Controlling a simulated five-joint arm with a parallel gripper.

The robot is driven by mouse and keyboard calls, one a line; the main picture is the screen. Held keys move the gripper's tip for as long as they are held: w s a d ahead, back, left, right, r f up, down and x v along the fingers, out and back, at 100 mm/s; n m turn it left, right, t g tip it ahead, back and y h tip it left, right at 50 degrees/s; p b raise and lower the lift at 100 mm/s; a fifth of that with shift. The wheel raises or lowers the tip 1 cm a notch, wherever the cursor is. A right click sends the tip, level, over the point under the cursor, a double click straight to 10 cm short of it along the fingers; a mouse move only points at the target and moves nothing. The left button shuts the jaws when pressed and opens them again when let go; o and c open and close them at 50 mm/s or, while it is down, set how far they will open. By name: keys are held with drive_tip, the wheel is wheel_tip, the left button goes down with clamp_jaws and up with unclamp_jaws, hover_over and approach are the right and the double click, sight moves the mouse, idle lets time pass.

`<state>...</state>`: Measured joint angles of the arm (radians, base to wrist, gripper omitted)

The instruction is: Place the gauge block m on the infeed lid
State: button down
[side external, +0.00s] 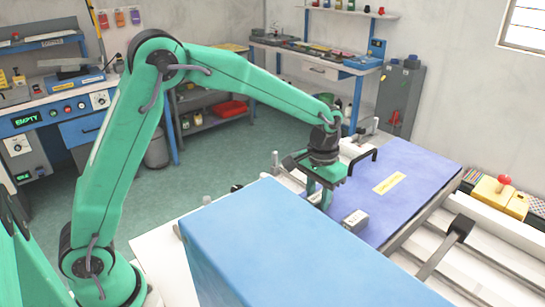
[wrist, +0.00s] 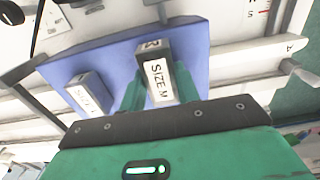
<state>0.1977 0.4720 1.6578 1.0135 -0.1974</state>
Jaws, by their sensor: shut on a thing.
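My gripper (side external: 321,195) is over the near-left part of the blue-violet infeed lid (side external: 415,165), which carries a yellow label. In the wrist view my gripper (wrist: 155,92) is shut on the gauge block m (wrist: 157,80), a grey block with a white "SIZE M" label. The lid (wrist: 112,57) shows beneath it there. In the side view the held block is hard to make out between the fingers. I cannot tell whether it touches the lid. A second grey labelled block (side external: 355,220) is on the lid, right of my gripper; it also shows in the wrist view (wrist: 90,93).
A large light-blue box-shaped cover (side external: 300,250) stands in front and hides part of the lid's near edge. A black handle (side external: 363,158) rises just behind my gripper. A dark lever (side external: 447,245) lies at the right. The lid's middle and right are mostly clear.

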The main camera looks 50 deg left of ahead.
sight(318, 196)
drive_tip(key=shift+f, duration=0.1)
idle(0.3)
drive_tip(key=c, duration=1)
unclamp_jaws()
drive_tip(key=shift+c, duration=0.2)
wheel_tip(318, 196, up, 12)
